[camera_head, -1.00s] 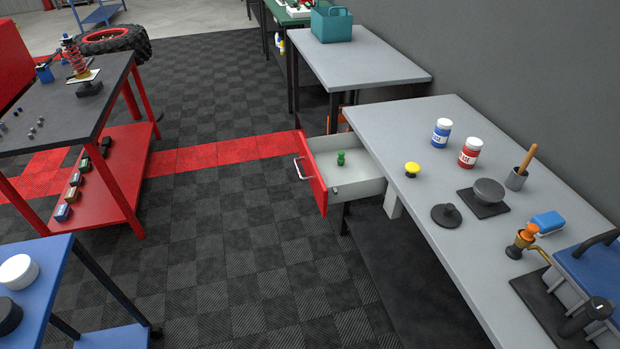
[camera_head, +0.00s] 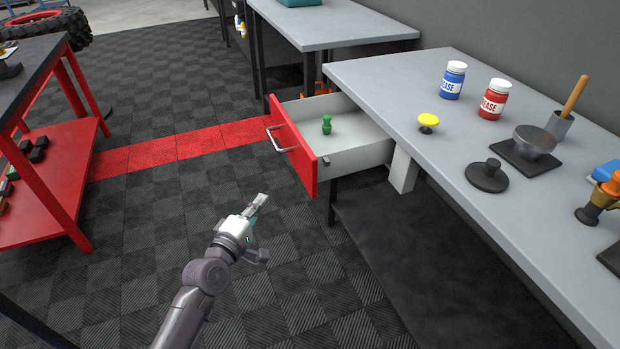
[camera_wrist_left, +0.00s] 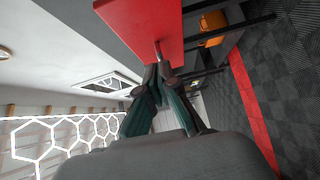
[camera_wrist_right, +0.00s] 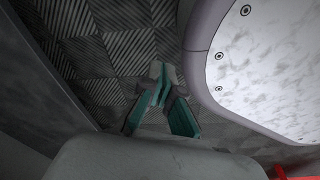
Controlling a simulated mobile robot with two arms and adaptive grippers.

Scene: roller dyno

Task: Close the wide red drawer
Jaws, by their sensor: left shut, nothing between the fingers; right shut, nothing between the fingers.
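The wide red drawer (camera_head: 293,150) stands pulled out from under the grey workbench, its red front facing left with a metal handle (camera_head: 276,139). A small green object (camera_head: 326,124) stands inside its light grey tray. My left gripper (camera_head: 262,200) is shut and empty, in front of and below the drawer front, apart from it in the head view. In the left wrist view the red front (camera_wrist_left: 137,28) and handle (camera_wrist_left: 157,49) lie just past the left fingertips (camera_wrist_left: 161,72). My right gripper (camera_wrist_right: 157,73) is shut and empty, seen only in its own wrist view over dark floor.
The grey workbench (camera_head: 400,85) carries a blue jar (camera_head: 453,80), a red jar (camera_head: 495,99), a yellow knob (camera_head: 428,121) and several tools. A red-legged table (camera_head: 62,170) stands at left.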

